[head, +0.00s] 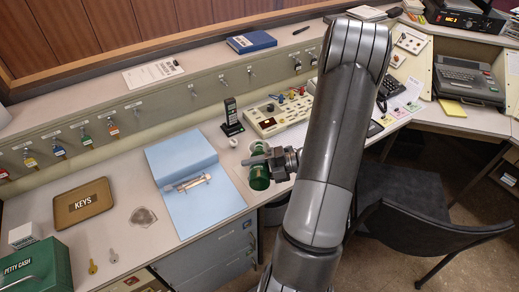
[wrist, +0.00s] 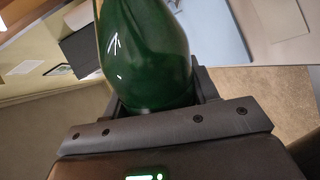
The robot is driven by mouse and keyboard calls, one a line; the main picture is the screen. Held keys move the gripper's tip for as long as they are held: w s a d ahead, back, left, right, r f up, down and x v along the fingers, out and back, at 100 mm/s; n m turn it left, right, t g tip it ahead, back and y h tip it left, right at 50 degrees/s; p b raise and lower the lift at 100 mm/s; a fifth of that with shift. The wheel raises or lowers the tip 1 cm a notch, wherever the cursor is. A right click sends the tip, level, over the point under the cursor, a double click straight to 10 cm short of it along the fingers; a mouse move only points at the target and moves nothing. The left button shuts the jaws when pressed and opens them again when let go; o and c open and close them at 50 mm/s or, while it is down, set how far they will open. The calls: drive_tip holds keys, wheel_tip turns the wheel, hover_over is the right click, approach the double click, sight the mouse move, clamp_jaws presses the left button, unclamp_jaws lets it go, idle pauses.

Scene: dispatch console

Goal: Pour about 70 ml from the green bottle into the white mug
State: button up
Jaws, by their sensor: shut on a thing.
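The green bottle (head: 259,178) is at the front edge of the desk, left of my arm in the head view. My gripper (head: 264,158) is shut around it. In the wrist view the glossy green bottle (wrist: 146,55) fills the space between the fingers, with a dark finger at each side. Its upper part runs out of the wrist picture. I cannot tell whether its base touches the desk, or its exact tilt. I cannot make out a white mug for certain in either view; my arm hides part of the desk.
A cordless phone (head: 231,117) stands behind the bottle, beside a beige control panel (head: 280,113). A blue binder (head: 183,158) lies open to the left. A KEYS tray (head: 83,203) and a green cash box (head: 36,268) are farther left. A dark chair (head: 425,231) stands at right.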

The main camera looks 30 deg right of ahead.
wheel_tip(320, 180, down, 2)
drive_tip(key=shift+s+a+n+t, duration=0.15)
drive_tip(key=shift+n+t, duration=0.25)
drive_tip(key=shift+n, duration=0.3)
drive_tip(key=shift+n+h, duration=0.3)
drive_tip(key=shift+n, duration=0.3)
drive_tip(key=shift+f+n+t, duration=0.3)
drive_tip(key=shift+f+n, duration=0.1)
drive_tip(key=shift+f, duration=0.05)
drive_tip(key=shift+s+f, duration=0.1)
idle(0.7)
